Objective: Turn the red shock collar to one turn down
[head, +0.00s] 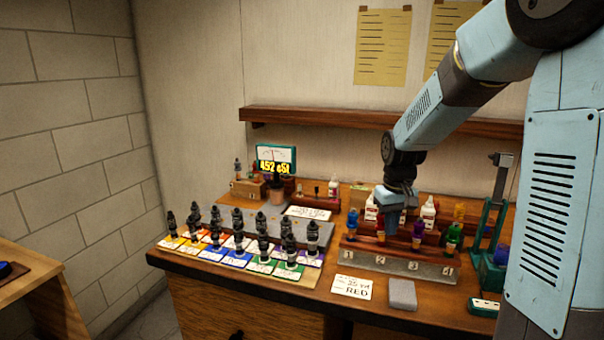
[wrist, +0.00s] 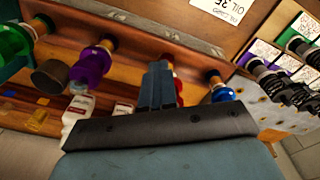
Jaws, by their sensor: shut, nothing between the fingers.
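A dark stand with a front strip numbered 1 to 4 (head: 400,267) stands on the workbench and holds a row of coloured shocks. The blue shock (head: 352,224) is at the left, the purple one (head: 418,229) and the green one (head: 453,236) at the right. My gripper (head: 381,222) is shut, pointing down over the second place. In the wrist view its fingers (wrist: 160,80) hide most of the shock there; a red edge (wrist: 179,86) shows beside them and an orange collar behind the tips. I cannot tell whether the fingers touch it.
Black shocks (head: 262,225) stand in rows on coloured cards at the left. White bottles (head: 428,211) stand behind. A green press (head: 490,235) is at the right.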

